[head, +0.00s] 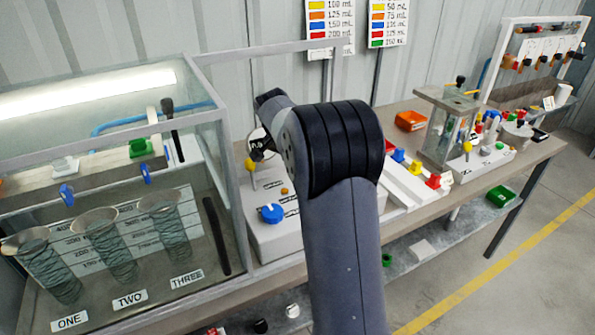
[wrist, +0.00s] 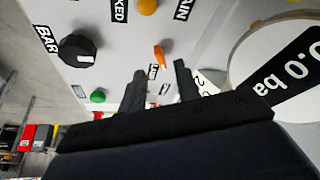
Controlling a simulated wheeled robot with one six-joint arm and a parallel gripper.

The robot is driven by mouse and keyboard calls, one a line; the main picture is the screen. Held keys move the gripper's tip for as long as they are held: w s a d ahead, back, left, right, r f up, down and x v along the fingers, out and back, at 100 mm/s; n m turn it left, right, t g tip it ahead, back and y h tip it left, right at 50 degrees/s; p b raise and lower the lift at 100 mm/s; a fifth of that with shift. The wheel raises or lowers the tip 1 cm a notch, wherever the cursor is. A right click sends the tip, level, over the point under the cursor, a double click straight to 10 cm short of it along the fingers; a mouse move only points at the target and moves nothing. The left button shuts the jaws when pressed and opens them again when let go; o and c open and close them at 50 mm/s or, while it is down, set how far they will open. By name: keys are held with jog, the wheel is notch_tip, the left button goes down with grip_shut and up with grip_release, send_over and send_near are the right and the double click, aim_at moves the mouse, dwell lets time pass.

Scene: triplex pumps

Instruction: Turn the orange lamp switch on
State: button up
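A small orange switch (wrist: 160,55) stands out from a light grey panel (wrist: 110,25) in the wrist view. A small label sits beside it, too blurred to read surely. My gripper (wrist: 161,66) is open and empty, with its two dark fingers apart. The orange switch appears just beyond the fingertips, roughly in line with the gap between them. I cannot tell whether a finger touches it. In the head view my arm covers the middle of the bench, and I cannot make out the fingers or the switch for sure.
Near the switch are a black knob (wrist: 77,50), a green button (wrist: 98,96), a yellow-orange knob (wrist: 147,6) and a round gauge (wrist: 285,70). In the head view, a glass tank (head: 222,140) stands left of my arm and a blue knob (head: 271,213) sits beside it.

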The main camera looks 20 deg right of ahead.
jog(key=v, duration=0.6)
jog(key=x, duration=1.1)
